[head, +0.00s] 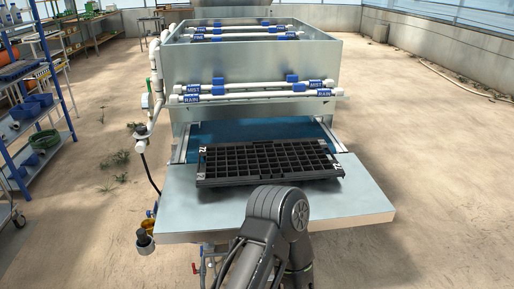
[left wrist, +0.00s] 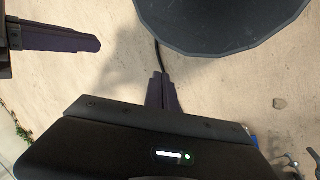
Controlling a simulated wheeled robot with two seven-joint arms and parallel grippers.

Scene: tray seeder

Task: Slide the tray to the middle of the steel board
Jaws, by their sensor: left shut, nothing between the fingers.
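The black seed tray (head: 232,180) with many cells lies at the back of the steel board (head: 365,200), against the machine's mouth. Bare board shows in front and at both sides. In the head view a dark arm joint of mine rises in front of the board's front edge; no gripper shows there. In the left wrist view my left gripper (left wrist: 161,80) is shut and empty, over bare floor. Fingers of what looks like my right gripper (left wrist: 75,38) show at the upper left; their opening cannot be made out.
The seeder machine (head: 245,115), with labelled white pipes and a blue bed (head: 250,132), stands behind the board. Pipes and a brass fitting (head: 146,224) are at the board's left. Blue shelves (head: 40,115) stand far left. Floor at right is clear.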

